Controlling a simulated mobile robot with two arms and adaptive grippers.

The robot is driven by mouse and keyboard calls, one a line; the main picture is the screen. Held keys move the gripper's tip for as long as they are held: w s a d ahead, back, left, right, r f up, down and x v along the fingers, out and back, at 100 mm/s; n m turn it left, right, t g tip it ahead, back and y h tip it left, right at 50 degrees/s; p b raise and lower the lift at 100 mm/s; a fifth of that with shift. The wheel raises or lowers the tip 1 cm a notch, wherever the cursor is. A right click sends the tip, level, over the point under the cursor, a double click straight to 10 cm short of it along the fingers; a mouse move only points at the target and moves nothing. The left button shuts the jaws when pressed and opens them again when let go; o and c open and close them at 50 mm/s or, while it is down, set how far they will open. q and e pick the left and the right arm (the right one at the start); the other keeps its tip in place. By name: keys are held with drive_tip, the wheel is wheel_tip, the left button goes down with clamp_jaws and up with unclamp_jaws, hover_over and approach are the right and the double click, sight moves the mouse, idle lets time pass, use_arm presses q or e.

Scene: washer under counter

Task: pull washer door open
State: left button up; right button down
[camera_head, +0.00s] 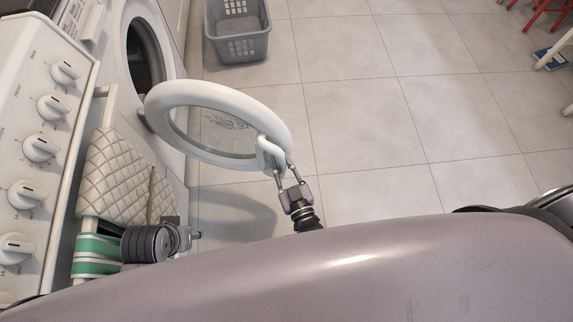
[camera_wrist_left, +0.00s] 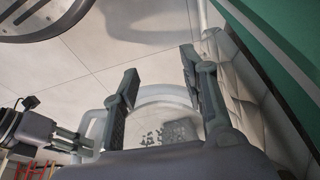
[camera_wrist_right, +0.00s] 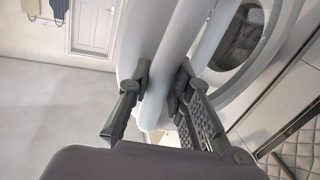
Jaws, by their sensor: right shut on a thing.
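The washer door (camera_head: 190,92) is a white ring with a glass pane. It stands swung out from the washer (camera_head: 113,60), and the dark round drum opening (camera_head: 140,55) shows behind it. My right gripper (camera_head: 279,168) is shut on the door's white handle (camera_head: 268,152) at the ring's outer edge. In the right wrist view the handle (camera_wrist_right: 150,112) lies between the fingers. My left gripper (camera_wrist_left: 160,66) is open and empty, its fingers well apart. In the head view it is low beside the oven front, mostly hidden. The door's glass (camera_wrist_left: 165,130) shows beyond it.
A stove with several knobs (camera_head: 41,148) stands at the left, with quilted mitts (camera_head: 115,180) and a green-striped towel (camera_head: 97,247) hanging at its front. A grey laundry basket (camera_head: 238,30) stands on the floor at the back. The tiled floor right of the door is clear.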

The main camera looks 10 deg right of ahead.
drive_tip(key=shift+s+d+f, duration=0.2)
drive_tip(key=shift+d+f, duration=0.05)
drive_tip(key=shift+f, duration=0.15)
drive_tip(key=c, duration=1.8)
unclamp_jaws()
drive_tip(key=shift+c, duration=0.2)
drive_tip(key=o, duration=0.4)
drive_tip(key=shift+w+a+r, duration=0.1)
drive_tip(key=shift+r, duration=0.15)
drive_tip(key=shift+a, duration=0.1)
drive_tip(key=shift+s, duration=0.45)
drive_tip(key=s, duration=0.3)
drive_tip(key=s+d, duration=0.1)
drive_tip(key=s, duration=0.3)
drive_tip(key=s+d, duration=0.1)
drive_tip(key=s, duration=0.3)
